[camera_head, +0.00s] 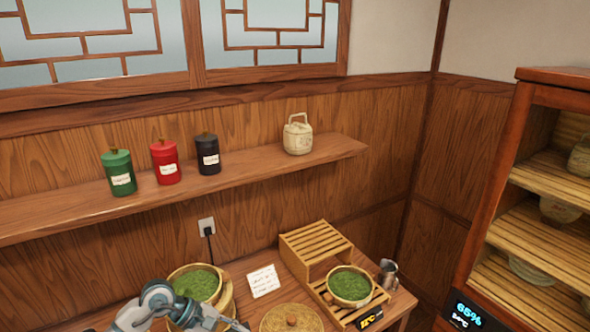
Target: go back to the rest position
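My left arm shows at the lower left edge of the view, a grey and silver jointed arm in front of the left bowl. Its gripper (212,319) is partly cut off by the bottom edge, so its fingers cannot be made out clearly. My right gripper is not in view. A bowl of green tea leaves (198,282) stands behind my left arm, which hides its lower front part. A second bowl of green leaves (350,284) sits on a slatted wooden stand (316,246).
A round lidded woven container (291,319), a written card (263,281) and a metal jug (387,271) are on the table. A wall shelf (240,174) holds green, red and dark canisters and a pale pot (297,134). A shelved cabinet (540,200) stands at right.

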